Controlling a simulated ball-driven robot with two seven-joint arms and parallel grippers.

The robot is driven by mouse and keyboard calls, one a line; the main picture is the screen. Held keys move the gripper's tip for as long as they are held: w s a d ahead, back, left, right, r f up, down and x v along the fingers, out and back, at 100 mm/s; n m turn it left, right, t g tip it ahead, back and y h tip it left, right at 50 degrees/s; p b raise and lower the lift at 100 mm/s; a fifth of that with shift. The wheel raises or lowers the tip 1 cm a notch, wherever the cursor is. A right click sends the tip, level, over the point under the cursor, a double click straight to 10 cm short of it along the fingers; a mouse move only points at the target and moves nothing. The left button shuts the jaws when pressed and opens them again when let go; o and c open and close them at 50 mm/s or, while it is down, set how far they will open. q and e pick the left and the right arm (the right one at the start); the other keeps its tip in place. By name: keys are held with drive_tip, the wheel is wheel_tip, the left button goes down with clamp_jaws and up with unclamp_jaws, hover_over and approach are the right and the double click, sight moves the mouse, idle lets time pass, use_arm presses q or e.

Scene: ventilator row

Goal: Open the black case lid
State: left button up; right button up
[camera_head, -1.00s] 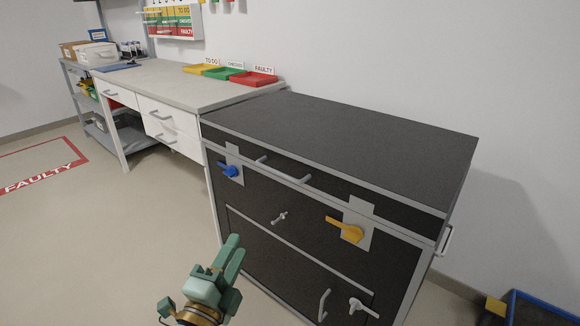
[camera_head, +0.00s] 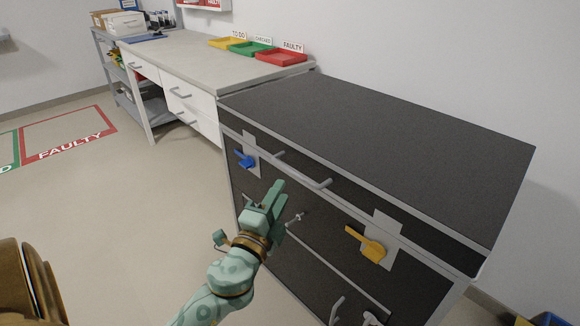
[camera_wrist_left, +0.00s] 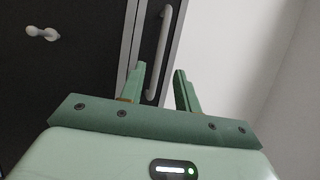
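The black case (camera_head: 390,150) with grey edges stands against the wall. Its lid (camera_head: 400,125) is shut. A grey bar handle (camera_head: 322,184) sits on the lid's front; a pale bar, seemingly this handle, shows in the left wrist view (camera_wrist_left: 160,45). A blue latch (camera_head: 245,160) and a yellow latch (camera_head: 368,245) are on the front, the yellow lever pointing left. My left gripper (camera_head: 281,197) is in front of the case, below the handle in the picture. Its fingers (camera_wrist_left: 160,70) are apart and empty, with the bar ahead between them. My right gripper is not seen.
Left of the case is a workbench (camera_head: 200,72) with drawers and yellow, green and red trays (camera_head: 281,57). A small grey knob (camera_head: 296,217) and another handle (camera_head: 337,311) are lower on the case front. The floor at left is clear.

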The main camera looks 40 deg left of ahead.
sight(293, 173)
use_arm(q)
drive_tip(key=x, duration=0.8)
clamp_jaws()
